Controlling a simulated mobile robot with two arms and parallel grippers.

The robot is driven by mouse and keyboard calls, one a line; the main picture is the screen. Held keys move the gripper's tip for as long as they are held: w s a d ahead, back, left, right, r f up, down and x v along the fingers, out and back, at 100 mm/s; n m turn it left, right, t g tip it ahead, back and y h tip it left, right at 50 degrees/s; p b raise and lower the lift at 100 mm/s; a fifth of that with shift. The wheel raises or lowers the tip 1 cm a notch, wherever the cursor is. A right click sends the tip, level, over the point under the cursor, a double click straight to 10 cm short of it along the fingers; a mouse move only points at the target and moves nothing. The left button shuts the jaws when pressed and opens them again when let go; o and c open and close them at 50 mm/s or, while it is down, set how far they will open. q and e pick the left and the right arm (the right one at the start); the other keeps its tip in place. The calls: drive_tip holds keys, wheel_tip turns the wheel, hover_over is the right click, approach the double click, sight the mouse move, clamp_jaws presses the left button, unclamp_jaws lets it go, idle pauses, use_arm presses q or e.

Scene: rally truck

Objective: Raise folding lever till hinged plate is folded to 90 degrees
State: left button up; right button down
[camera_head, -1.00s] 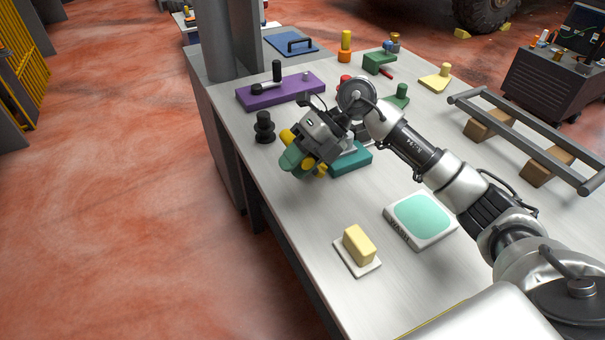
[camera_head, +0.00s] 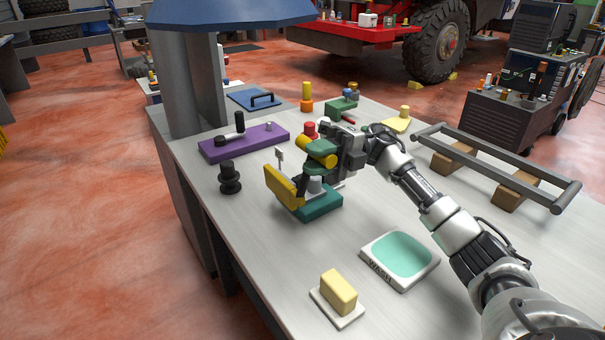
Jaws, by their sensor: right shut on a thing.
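The folding tool has a teal base (camera_head: 322,205) near the middle of the bench. Its yellow plate (camera_head: 283,187) stands steeply tilted at the base's left side; I cannot tell its exact angle. A dark lever arm (camera_head: 302,185) shows between the plate and my right gripper. My right gripper (camera_head: 320,156) is above the base, its green fingers shut on a yellow handle (camera_head: 319,150), which I take to be the folding lever's. The gripper partly hides the hinge and the back of the base. My left gripper is not in view.
A black stepped knob (camera_head: 229,178) and a purple block (camera_head: 247,143) stand left and behind. A red knob (camera_head: 309,130) is close behind the gripper. In front are a white-rimmed tray (camera_head: 376,274) and a yellow block (camera_head: 339,290). A grey rail (camera_head: 497,165) lies at right.

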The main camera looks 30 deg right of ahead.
drive_tip(key=shift+d+y+b, duration=0.3)
drive_tip(key=shift+d+y, duration=0.1)
drive_tip(key=shift+d, duration=0.3)
drive_tip(key=shift+r, duration=0.1)
drive_tip(key=c, duration=0.8)
unclamp_jaws()
drive_tip(key=shift+w, duration=0.1)
drive_tip(key=shift+c, duration=0.2)
drive_tip(key=b+v, duration=0.2)
drive_tip(key=v, duration=0.9)
drive_tip(key=shift+a, duration=0.1)
